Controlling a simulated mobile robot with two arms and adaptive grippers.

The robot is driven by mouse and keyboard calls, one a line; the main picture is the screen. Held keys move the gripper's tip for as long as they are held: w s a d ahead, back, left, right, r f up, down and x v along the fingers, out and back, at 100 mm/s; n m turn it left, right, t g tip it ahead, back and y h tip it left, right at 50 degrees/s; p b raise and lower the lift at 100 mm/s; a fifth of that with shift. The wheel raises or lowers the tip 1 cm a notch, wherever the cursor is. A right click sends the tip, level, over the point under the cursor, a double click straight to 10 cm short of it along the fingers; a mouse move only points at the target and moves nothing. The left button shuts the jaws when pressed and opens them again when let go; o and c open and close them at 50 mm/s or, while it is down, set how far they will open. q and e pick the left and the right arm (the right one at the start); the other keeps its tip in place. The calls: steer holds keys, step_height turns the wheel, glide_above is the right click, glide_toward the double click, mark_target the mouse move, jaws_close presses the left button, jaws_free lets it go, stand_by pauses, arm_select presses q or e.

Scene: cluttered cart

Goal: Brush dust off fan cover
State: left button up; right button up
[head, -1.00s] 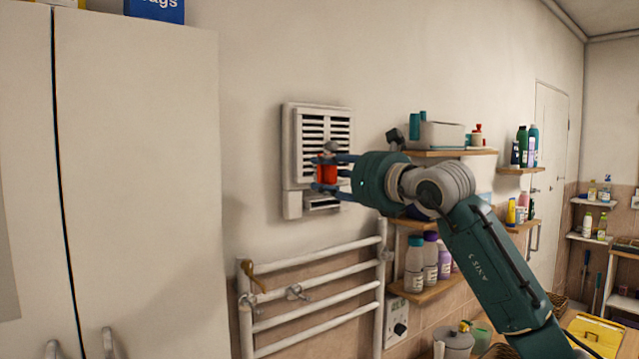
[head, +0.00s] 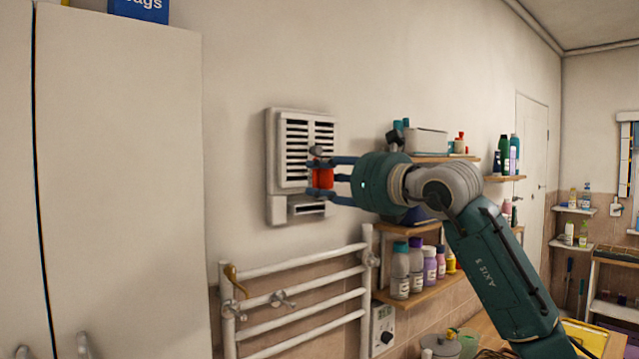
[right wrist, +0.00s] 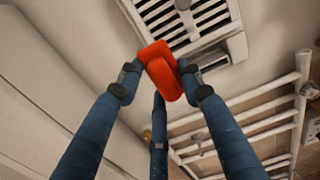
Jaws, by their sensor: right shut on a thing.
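The fan cover (head: 296,150) is a pale slatted vent on the wall, left of centre in the head view; its slats also show at the top of the right wrist view (right wrist: 190,18). My right gripper (head: 324,178) is in front of its lower right part, shut on a red-orange thing, which looks like the brush handle (right wrist: 163,70). A small grey knob tops the handle in the head view. I cannot make out bristles, or tell whether the brush touches the slats. Dust is not distinguishable. My left gripper is not in view.
A white towel rail (head: 300,292) with taps is on the wall below the vent. Shelves with bottles (head: 400,270) and a grey box (head: 426,142) stand right of it, behind my right arm. A tall white cabinet (head: 120,180) fills the left side.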

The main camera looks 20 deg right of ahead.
mark_target(311, 176)
steer(key=shift+w, duration=0.1)
steer(key=o, duration=0.5)
steer(key=c, duration=0.5)
steer(key=shift+w+a+r+p, duration=0.1)
steer(key=shift+w+a+p, duration=0.15)
steer(key=shift+w+p, duration=0.25)
steer(key=p+x, duration=0.2)
steer(key=x, duration=0.2)
steer(key=shift+w, duration=0.25)
steer(key=shift+w+a+p, duration=0.25)
steer(key=shift+w+p, duration=0.15)
steer(key=shift+w, duration=0.2)
